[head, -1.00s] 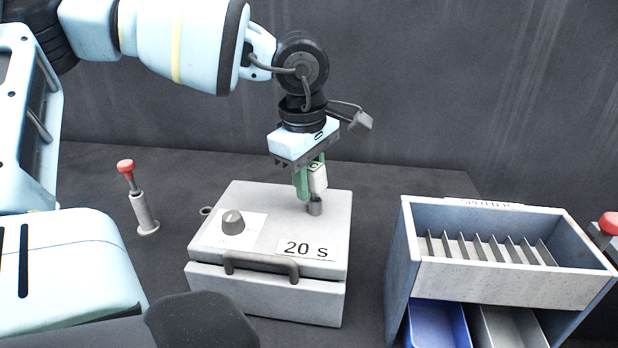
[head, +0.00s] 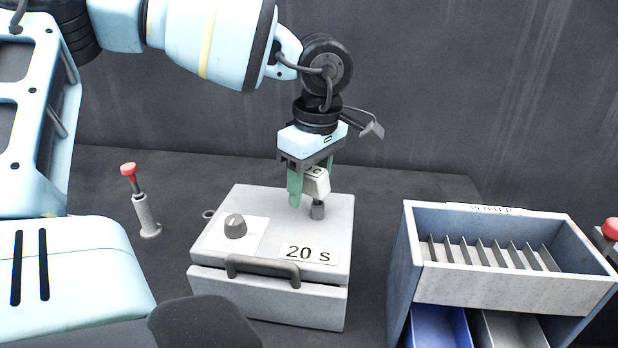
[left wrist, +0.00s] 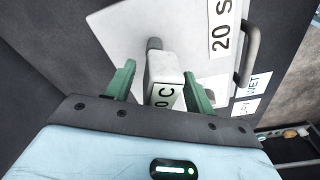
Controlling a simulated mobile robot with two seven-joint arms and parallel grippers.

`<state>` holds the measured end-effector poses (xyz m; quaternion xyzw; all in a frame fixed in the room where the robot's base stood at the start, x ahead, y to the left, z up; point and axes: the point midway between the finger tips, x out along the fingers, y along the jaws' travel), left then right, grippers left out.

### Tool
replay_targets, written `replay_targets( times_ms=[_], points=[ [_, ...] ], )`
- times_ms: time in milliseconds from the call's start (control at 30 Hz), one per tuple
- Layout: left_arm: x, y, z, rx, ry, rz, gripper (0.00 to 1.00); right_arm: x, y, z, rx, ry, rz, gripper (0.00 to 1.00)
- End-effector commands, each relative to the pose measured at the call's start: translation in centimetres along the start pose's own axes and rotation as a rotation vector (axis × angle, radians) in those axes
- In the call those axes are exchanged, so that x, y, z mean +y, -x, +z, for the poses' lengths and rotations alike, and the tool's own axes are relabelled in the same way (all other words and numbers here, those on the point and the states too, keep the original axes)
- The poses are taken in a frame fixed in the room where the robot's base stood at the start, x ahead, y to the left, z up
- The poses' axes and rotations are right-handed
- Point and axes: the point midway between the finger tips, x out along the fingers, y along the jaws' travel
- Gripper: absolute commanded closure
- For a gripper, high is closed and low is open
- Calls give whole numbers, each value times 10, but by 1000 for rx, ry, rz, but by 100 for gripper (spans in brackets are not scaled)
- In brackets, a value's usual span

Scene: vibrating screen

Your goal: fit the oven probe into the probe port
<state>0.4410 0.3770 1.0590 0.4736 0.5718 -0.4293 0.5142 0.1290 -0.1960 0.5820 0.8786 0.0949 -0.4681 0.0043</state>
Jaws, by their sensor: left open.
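The oven probe (head: 316,184) has a pale block-shaped head, marked "0 C" as far as it shows in the left wrist view (left wrist: 163,70). A short grey cylinder (head: 318,211) is below it at the right of the box top; I cannot tell whether this is the probe's stem or the port's collar. The pale grey box (head: 225,275) labelled "20 S" has a knob and a front handle. My left gripper (head: 312,188) is open, its green fingers on either side of the head with gaps in the left wrist view (left wrist: 160,88). My right gripper is not in view.
A red-topped plunger post (head: 145,212) stands left of the box. A small ring (head: 208,213) is at the box's left rear. A slotted rack (head: 510,285) with blue and grey trays beneath stands right. A dark wall is behind.

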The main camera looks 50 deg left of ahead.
Motion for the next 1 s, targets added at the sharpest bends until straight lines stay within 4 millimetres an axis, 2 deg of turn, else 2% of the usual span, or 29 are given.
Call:
replay_targets(
  times_ms=[300,500,1000],
  points=[
    [0,48,0,1,1,3,46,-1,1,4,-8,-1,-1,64],
    [0,70,0,0,2,0,46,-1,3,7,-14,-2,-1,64],
    [-1,74,0,1,0,-2,46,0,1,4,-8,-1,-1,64]
  ],
)
